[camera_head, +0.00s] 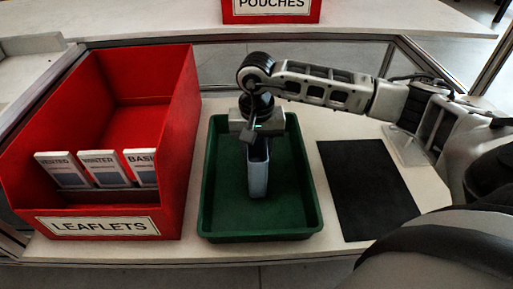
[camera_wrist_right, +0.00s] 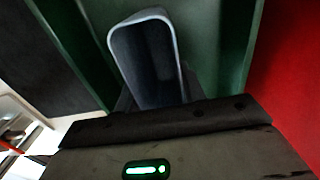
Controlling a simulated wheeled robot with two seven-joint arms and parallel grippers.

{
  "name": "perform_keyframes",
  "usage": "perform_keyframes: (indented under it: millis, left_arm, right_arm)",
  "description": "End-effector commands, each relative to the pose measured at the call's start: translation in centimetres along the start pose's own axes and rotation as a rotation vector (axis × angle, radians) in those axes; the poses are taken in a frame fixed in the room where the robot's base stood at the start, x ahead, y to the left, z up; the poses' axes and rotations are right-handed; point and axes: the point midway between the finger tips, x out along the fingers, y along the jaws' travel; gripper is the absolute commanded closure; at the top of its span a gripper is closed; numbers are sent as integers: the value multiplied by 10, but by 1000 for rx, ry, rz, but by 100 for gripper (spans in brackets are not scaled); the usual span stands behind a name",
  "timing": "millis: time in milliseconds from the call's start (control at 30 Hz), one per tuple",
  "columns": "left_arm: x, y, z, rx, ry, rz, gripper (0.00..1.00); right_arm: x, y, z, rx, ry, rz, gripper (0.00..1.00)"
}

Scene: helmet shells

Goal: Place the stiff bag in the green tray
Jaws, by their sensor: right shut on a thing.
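The stiff bag (camera_head: 259,180) is a slim grey-blue pouch, held upright in my right gripper (camera_head: 257,140). The green tray (camera_head: 292,214) lies on the table, and the bag hangs within its outline. I cannot tell whether the bag's lower end touches the tray floor. In the right wrist view the bag (camera_wrist_right: 146,62) shows its pale rim and dark inside or face, with the green tray (camera_wrist_right: 215,45) around it. My right gripper is shut on the bag's upper end; its fingertips are mostly hidden. My left gripper is out of view.
A red box (camera_head: 185,150) labelled LEAFLETS, with several white-and-blue leaflet packs (camera_head: 102,170), stands close left of the tray. A black mat (camera_head: 368,190) lies bare to the right. A red POUCHES box (camera_head: 270,12) stands at the back. A small clear stand (camera_head: 405,148) is behind the mat.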

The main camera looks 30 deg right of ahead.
Motion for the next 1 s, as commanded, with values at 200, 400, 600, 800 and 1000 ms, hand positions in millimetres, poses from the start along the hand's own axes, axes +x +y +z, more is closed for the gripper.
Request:
perform_keyframes:
  millis: [200,400,600,800,1000]
  left_arm:
    - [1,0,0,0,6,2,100]
    - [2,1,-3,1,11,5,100]
    - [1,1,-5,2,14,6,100]
    - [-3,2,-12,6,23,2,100]
    - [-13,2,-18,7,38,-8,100]
  right_arm:
    - [2,0,0,0,0,0,83]
    - [2,0,0,0,0,0,39]
    - [1,0,0,0,0,0,39]
    - [-16,0,0,-1,3,-1,39]
    - [-60,-1,-1,0,5,-3,39]
